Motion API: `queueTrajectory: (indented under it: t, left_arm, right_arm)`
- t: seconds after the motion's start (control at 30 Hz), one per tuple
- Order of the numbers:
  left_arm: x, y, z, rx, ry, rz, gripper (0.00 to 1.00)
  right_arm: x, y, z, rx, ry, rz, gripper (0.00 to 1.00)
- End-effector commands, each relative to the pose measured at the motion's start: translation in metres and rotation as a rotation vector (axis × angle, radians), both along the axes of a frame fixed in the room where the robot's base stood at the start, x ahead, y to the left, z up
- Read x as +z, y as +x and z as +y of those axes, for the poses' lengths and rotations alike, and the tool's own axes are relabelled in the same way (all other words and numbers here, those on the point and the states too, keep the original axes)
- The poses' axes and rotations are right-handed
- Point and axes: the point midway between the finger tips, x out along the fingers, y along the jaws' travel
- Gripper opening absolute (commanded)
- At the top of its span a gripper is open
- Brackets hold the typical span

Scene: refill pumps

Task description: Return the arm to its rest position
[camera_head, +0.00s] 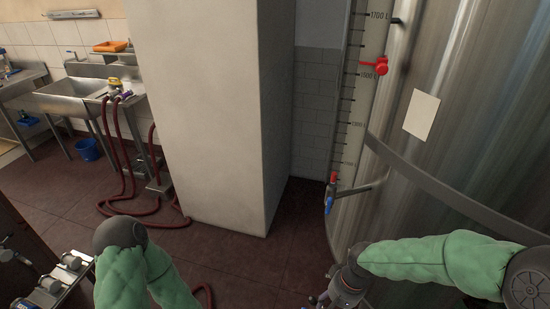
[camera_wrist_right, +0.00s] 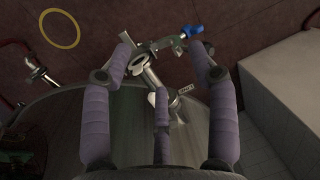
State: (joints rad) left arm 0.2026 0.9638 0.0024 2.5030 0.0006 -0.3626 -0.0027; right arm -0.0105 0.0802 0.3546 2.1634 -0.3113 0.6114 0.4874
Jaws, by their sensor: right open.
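My right arm, in a green padded sleeve, comes in from the right in the head view. Its gripper (camera_head: 340,288) is at the bottom edge, beside the large steel tank (camera_head: 470,120) and below a valve with a blue handle (camera_head: 329,202). In the right wrist view my right gripper (camera_wrist_right: 160,48) has its purple-padded fingers spread, with nothing seen held. A metal fitting with a blue handle (camera_wrist_right: 190,32) shows near the fingertips; I cannot tell whether they touch it. My left arm (camera_head: 122,270) is bent at the bottom left, and its gripper is out of view.
A pale pillar (camera_head: 215,110) stands mid-room. A dark red hose (camera_head: 130,207) lies on the tiled floor by the steel sink (camera_head: 70,95). A blue bucket (camera_head: 88,149) stands below. A yellow ring (camera_wrist_right: 60,28) shows on the floor. Floor between pillar and tank is narrow.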

Motion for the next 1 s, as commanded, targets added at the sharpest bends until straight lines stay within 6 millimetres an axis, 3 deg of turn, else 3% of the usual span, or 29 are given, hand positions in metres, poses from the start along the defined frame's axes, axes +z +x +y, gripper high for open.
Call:
queueTrajectory:
  t: [0.2,0.6,1.0]
  left_arm:
    - [0.000,0.000,0.000,0.000,0.000,0.000,0.88]
    - [0.000,0.000,0.000,0.000,0.000,0.000,0.88]
    - [0.000,0.000,0.000,0.000,0.000,0.000,0.88]
  right_arm:
    - [-0.070,-0.010,0.020,-0.001,0.098,0.018,0.59]
    - [-0.175,-0.048,0.041,-0.055,0.187,0.000,0.59]
    - [-0.228,-0.087,0.046,-0.095,0.180,-0.015,0.59]
